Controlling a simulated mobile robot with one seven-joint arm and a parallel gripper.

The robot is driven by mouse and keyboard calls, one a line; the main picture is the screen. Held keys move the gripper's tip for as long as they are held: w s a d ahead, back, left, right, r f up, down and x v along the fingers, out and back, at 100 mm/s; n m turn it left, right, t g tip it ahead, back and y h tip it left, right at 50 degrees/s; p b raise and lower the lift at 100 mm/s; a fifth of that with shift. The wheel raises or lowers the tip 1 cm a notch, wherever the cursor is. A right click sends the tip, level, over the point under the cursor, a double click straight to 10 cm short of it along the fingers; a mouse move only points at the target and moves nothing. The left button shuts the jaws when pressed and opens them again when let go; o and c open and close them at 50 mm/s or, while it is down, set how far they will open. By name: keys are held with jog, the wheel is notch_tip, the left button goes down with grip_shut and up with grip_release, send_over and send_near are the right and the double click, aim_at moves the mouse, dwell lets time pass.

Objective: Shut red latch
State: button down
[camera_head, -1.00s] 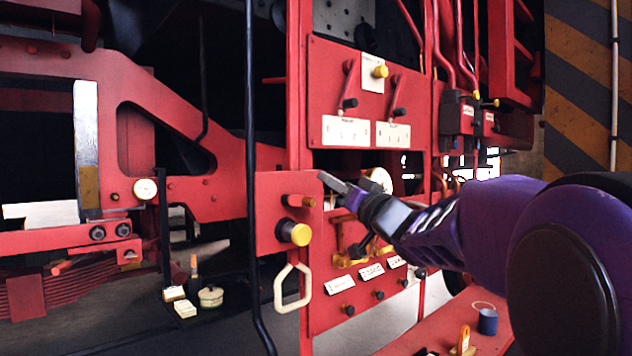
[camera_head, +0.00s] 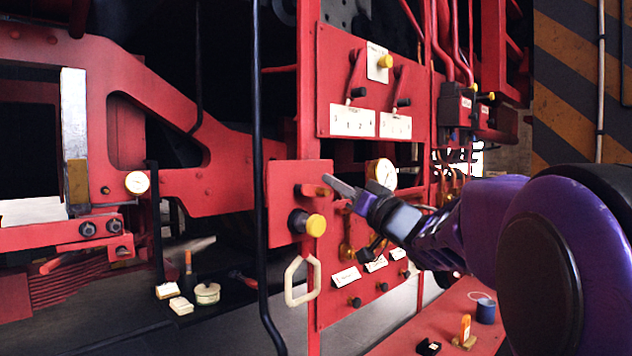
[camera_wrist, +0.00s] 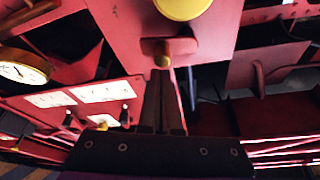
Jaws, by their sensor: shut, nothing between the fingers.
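The red latch (camera_head: 312,190) is a short red bar on the front of a small red plate (camera_head: 283,170), above a yellow-capped knob (camera_head: 314,225). In the wrist view the latch (camera_wrist: 160,46) sits just beyond my fingertips, with a yellowish end toward me; the yellow knob cap (camera_wrist: 183,5) is at the top edge. My gripper (camera_head: 328,181) is shut and empty, its tip close to the latch's right end. My fingers also show in the wrist view (camera_wrist: 164,80). I cannot tell whether they touch the latch.
A cream handle loop (camera_head: 301,282) hangs below the plate. A black vertical pipe (camera_head: 258,150) runs left of it. A gauge (camera_head: 382,173) and a red lever panel (camera_head: 375,85) stand behind my gripper. A red bench (camera_head: 470,315) with small items lies at lower right.

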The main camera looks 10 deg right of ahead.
jog(key=shift+s+a+f, duration=0.1)
jog(key=shift+f, duration=0.1)
dwell(0.7)
jog(key=shift+m, duration=0.3)
jog(key=shift+f, duration=0.1)
